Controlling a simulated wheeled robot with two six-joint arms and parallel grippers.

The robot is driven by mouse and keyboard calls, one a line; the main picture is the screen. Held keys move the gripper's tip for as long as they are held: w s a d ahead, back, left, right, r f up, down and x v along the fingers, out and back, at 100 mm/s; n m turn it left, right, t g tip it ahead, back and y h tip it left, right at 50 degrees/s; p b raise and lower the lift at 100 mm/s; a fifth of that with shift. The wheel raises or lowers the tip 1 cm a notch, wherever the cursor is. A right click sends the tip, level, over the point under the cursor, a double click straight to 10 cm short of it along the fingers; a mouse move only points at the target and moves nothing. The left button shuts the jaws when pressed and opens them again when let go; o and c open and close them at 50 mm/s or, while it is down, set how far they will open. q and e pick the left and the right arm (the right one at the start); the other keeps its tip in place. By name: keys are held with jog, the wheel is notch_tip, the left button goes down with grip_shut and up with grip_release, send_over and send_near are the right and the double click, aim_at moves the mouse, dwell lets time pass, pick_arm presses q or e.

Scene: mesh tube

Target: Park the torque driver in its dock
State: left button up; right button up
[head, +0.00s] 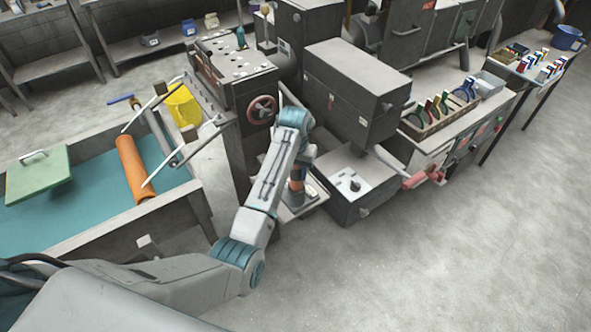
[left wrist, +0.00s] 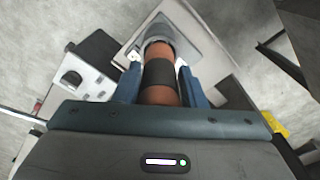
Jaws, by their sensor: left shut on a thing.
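The torque driver (left wrist: 160,76) is an orange-brown cylinder with a dark band, between the blue fingers of my left gripper (left wrist: 159,82), which is shut on it. In the head view the driver shows as a small orange and dark piece (head: 296,187) under my left gripper (head: 299,172). In the left wrist view its far end meets a grey round collar on a light square plate, which looks like the dock (left wrist: 190,35). I cannot tell how deep the end sits in the collar. In the head view my arm partly covers the dock plate (head: 312,197). My right gripper is not in view.
A grey machine with a red handwheel (head: 262,110) stands just behind my left arm. A low grey box (head: 352,184) is close to the right of the dock. A teal-floored bin (head: 95,200) with an orange roll (head: 134,168) is at left. The floor at right is clear.

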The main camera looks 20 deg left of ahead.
pick_arm(q)
jog(key=shift+f, duration=0.85)
dwell(0.7)
jog(key=o, duration=1.2)
jog(key=shift+c, duration=0.2)
